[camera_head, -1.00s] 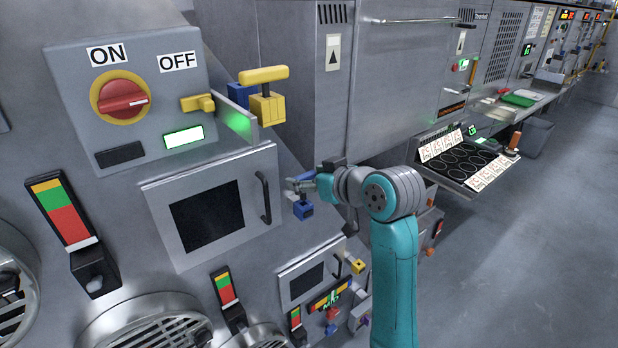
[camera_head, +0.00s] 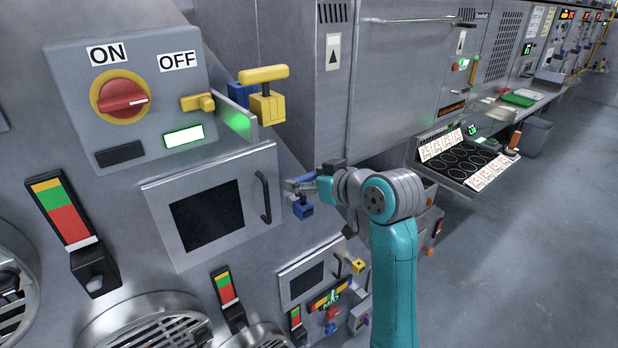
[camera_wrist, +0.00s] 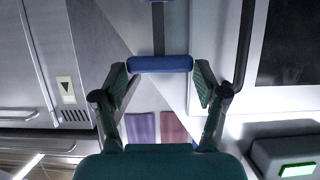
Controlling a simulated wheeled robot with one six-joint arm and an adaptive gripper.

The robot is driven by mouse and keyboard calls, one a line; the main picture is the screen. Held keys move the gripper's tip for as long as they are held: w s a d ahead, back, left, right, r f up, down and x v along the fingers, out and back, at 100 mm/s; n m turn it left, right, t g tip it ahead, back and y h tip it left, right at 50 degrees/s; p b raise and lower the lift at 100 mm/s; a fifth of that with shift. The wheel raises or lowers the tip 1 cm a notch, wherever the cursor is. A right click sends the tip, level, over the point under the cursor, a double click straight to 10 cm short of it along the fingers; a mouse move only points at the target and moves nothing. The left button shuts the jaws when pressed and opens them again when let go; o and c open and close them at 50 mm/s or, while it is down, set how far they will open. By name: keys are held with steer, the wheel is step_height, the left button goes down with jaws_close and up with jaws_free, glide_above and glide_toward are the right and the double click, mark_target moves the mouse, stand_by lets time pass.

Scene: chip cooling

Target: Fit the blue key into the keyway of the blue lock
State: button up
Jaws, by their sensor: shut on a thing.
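My gripper (camera_head: 299,185) is shut on the blue key, in front of the grey cabinet wall. In the wrist view the key's blue handle (camera_wrist: 160,64) lies crosswise between both fingers. A dark shaft (camera_wrist: 158,30) runs from it to the top of that view, where part of a blue block (camera_wrist: 177,12) shows. In the head view a blue block (camera_head: 303,210) is just below my fingers. Another blue block (camera_head: 239,92) sits higher up, behind a yellow block. I cannot tell which is the blue lock, nor whether the shaft is in a keyway.
The yellow key and block (camera_head: 267,107) stick out above. A door with a dark window and a black handle (camera_head: 263,197) is left of my gripper. A control box with a red switch (camera_head: 124,98) is at upper left. Free floor (camera_head: 500,270) lies to the right.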

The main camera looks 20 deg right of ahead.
steer(key=shift+f, duration=1.7)
steer(key=o, duration=1.2)
steer(key=shift+s, duration=0.1)
steer(key=v, duration=1.1)
steer(key=shift+s+r, duration=0.2)
steer(key=shift+s, duration=0.15)
steer(key=shift+d, duration=0.15)
